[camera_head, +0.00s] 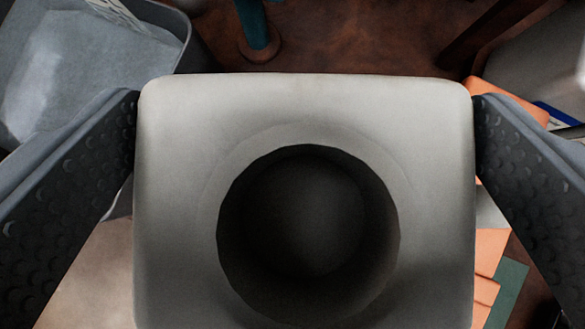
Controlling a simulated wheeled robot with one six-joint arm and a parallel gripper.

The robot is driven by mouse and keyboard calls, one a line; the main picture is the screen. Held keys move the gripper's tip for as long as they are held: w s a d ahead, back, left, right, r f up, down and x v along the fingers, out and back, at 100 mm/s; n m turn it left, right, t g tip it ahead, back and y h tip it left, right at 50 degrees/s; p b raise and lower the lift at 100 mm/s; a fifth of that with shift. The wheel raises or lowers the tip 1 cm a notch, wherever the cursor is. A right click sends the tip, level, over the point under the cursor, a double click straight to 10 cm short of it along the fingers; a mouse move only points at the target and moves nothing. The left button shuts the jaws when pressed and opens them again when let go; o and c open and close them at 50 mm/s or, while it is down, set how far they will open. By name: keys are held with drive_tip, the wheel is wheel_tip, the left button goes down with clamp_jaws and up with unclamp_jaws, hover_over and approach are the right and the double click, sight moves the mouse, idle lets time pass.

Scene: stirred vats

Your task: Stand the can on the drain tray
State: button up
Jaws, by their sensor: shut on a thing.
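A pale grey, square-shouldered can (180,200) with a wide round dark opening fills the middle of the view. The camera looks down onto its top and into its opening. My gripper (305,190) is shut on the can, with one dark studded finger pressed against its left side and the other against its right side. The can hides most of what is below it, so I cannot tell whether its base touches anything. I cannot make out the drain tray for certain.
A grey bin (182,50) with pale contents stands at the upper left. A teal post (255,25) with a brown foot rises from the reddish-brown floor (350,45) at the top. Orange items (490,250) and a green piece (510,285) lie at the right.

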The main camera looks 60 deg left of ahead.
wheel_tip(320, 180, down, 12)
drive_tip(key=shift+f, duration=0.25)
idle(0.3)
drive_tip(key=shift+f, duration=0.15)
drive_tip(key=o, duration=0.9)
drive_tip(key=shift+s+d+r, duration=0.15)
drive_tip(key=shift+r, duration=0.25)
drive_tip(key=v, duration=1.1)
drive_tip(key=shift+s+d+r, duration=0.1)
drive_tip(key=shift+s, duration=0.05)
